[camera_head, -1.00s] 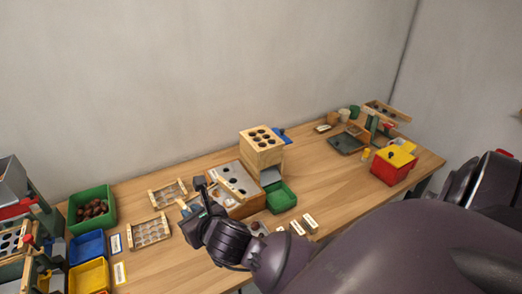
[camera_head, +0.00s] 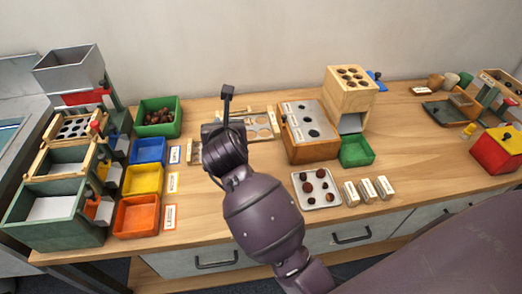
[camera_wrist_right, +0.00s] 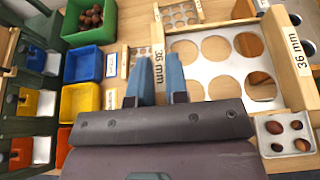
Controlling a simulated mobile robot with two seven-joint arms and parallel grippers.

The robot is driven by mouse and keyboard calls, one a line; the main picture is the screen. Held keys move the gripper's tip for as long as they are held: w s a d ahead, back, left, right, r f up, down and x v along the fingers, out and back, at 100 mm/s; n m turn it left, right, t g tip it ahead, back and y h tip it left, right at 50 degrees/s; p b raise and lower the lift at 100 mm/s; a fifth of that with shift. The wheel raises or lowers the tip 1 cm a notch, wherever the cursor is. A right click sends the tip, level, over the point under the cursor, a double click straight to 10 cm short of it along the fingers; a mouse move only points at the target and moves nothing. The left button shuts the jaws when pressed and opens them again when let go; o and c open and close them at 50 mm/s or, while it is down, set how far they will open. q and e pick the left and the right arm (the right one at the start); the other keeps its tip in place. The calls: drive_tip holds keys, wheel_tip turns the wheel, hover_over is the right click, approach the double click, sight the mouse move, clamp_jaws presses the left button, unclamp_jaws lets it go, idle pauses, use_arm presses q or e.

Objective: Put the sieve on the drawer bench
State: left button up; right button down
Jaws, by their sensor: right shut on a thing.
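My right gripper (camera_head: 227,108) is over the middle of the bench, partly hidden by its own wrist. In the right wrist view its blue-grey fingers (camera_wrist_right: 160,80) are shut on the wooden side rail of a sieve marked 36 mm. This sieve (camera_wrist_right: 221,83) has a pale plate with large round holes and reaches to the right of the fingers. In the head view the sieve (camera_head: 262,127) shows partly behind the gripper. Two smaller-looking sieves appear beyond it in the wrist view, one at the top (camera_wrist_right: 180,14). My left gripper is out of view.
A green framed stand (camera_head: 55,215) is at left, beside blue, yellow and orange bins (camera_head: 137,216). A green bin of chestnuts (camera_head: 160,117) stands behind. Right of the gripper are a metal-topped wooden box (camera_head: 308,150), a wooden tower and a chestnut tray (camera_head: 318,201). Drawers (camera_head: 345,240) sit below.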

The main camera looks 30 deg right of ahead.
wheel_tip(320, 180, down, 14)
drive_tip(key=b, duration=0.3)
drive_tip(key=shift+f, duration=0.15)
wheel_tip(320, 180, down, 6)
drive_tip(key=shift+r+b, duration=0.2)
drive_tip(key=shift+b, duration=0.9)
drive_tip(key=shift+f, duration=0.2)
drive_tip(key=c, duration=1.2)
unclamp_jaws()
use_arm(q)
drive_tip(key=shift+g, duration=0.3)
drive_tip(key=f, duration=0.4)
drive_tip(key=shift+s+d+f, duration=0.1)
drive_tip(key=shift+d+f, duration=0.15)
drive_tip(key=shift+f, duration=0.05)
use_arm(e)
drive_tip(key=shift+o, duration=0.4)
